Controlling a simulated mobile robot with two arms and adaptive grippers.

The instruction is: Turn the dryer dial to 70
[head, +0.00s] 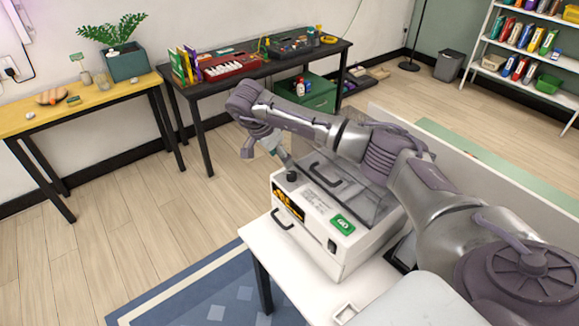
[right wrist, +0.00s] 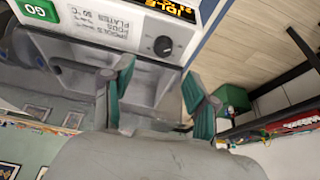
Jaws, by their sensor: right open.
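The dryer (head: 318,244) is a white box with a clear lid on the white table's corner. Its black round dial (head: 292,176) sits on the top near the left corner. In the right wrist view the dial (right wrist: 163,46) has a light pointer mark; the number it points to is too small to read. An orange-lit display (right wrist: 172,9) is beside it, partly cut off. My right gripper (head: 280,152) is just above the dial, pointing down at it. In the right wrist view its green fingers (right wrist: 158,74) are spread, empty and apart from the dial. My left gripper is out of view.
A green label (head: 342,224) and black handles are on the dryer. The white table (head: 258,238) has little free room beside it. A black workbench (head: 190,88) and a yellow bench (head: 100,97) stand along the wall. Floor is clear between them and the dryer.

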